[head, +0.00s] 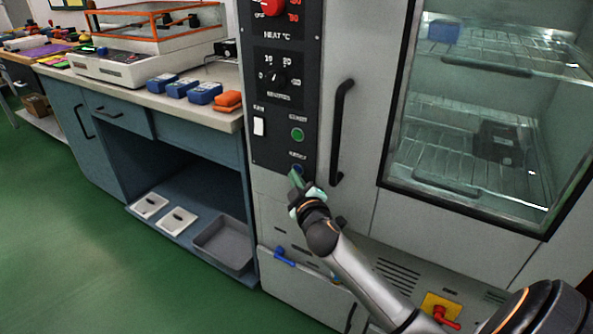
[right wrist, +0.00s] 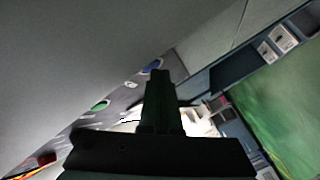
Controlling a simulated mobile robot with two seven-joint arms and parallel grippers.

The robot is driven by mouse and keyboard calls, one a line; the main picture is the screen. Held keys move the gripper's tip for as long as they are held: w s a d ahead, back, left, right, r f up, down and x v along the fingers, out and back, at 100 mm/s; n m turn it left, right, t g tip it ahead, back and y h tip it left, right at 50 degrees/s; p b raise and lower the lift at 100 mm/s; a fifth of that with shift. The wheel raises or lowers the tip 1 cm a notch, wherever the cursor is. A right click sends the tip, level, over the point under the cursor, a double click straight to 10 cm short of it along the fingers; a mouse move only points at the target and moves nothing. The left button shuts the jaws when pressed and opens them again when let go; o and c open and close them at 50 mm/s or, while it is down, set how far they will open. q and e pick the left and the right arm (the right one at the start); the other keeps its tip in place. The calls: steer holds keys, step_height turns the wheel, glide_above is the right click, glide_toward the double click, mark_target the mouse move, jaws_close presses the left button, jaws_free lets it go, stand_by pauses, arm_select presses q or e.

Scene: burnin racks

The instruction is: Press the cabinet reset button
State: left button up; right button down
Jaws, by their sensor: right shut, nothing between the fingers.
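The grey cabinet's dark control panel (head: 287,75) carries a green button (head: 297,134) and, below it, a blue button (head: 297,168); their labels are too small to read, so I cannot tell which is reset. My right gripper (head: 296,179) is shut and empty, its fingertips just below and in front of the blue button. In the right wrist view the closed fingers (right wrist: 160,78) point along the panel, with the blue button (right wrist: 152,67) right beside the tips and the green button (right wrist: 100,105) farther left. I cannot tell whether the tips touch. My left gripper is out of view.
A black door handle (head: 341,130) stands out just right of the panel. A white rocker switch (head: 259,126) and a dial (head: 279,80) are on the panel. Below are a blue valve handle (head: 284,257) and a red-handled yellow switch (head: 441,312). A workbench (head: 190,105) stands at left.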

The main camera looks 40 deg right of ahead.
stand_by(0.4)
steer(key=shift+s+a, duration=0.35)
steer(key=shift+a, duration=0.35)
steer(key=a, duration=0.1)
steer(key=s+a, duration=0.1)
steer(key=a, duration=0.1)
steer(key=s+a, duration=0.1)
steer(key=shift+a, duration=0.35)
stand_by(0.7)
